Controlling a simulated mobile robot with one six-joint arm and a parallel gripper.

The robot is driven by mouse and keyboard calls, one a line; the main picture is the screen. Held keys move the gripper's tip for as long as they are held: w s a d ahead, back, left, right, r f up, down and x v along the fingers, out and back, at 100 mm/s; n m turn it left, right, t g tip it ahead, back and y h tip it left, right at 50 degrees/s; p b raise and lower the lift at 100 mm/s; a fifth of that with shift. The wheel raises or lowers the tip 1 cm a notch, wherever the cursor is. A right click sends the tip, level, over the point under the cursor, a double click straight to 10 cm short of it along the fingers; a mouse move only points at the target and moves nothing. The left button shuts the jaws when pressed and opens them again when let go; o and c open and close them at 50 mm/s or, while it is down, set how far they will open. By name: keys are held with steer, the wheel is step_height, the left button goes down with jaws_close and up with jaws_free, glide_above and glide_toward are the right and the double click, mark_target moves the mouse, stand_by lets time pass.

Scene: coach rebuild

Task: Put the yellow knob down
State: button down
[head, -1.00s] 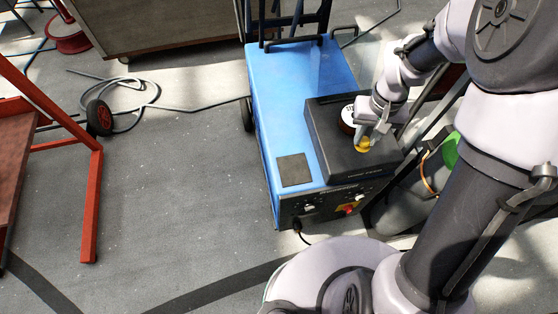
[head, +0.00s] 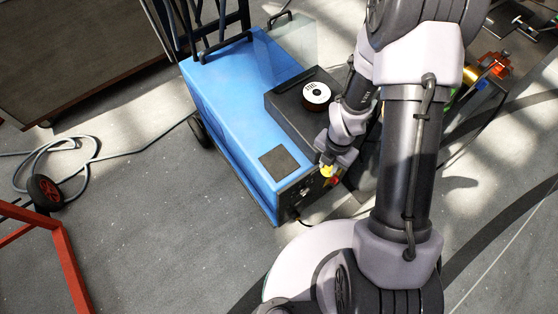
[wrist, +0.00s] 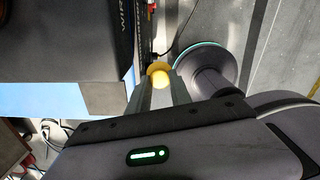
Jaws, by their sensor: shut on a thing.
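The yellow knob (head: 326,171) is small and held at the tip of my gripper (head: 329,163). In the wrist view the knob (wrist: 158,69) shows round and yellow between the two grey fingers of my gripper (wrist: 159,82), which are shut on it. In the head view the knob appears by the front edge of the blue machine (head: 225,97), overlapping its dark front panel. I cannot tell whether it touches the machine. My fingers partly hide the knob.
A black box (head: 285,106) with a white-faced spool (head: 317,94) sits on the machine. A dark square pad (head: 280,163) lies on the blue top near its front, otherwise bare there. A red stand (head: 66,262) and a cable (head: 92,158) are at left.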

steer(key=w+a+b, duration=0.1)
steer(key=w+a, duration=0.1)
steer(key=a, duration=0.3)
steer(key=w+a+f+b, duration=0.1)
steer(key=w+a, duration=0.1)
steer(key=a, duration=0.3)
steer(key=w+a+f+b, duration=0.1)
steer(key=w+a+b, duration=0.1)
steer(key=a, duration=0.2)
steer(key=shift+a, duration=0.4)
step_height(320, 180, down, 3)
steer(key=shift+f+b, duration=0.2)
steer(key=shift+b, duration=0.9)
steer(key=shift+r, duration=0.15)
steer(key=c, duration=1.2)
jaws_free()
steer(key=shift+o, duration=0.2)
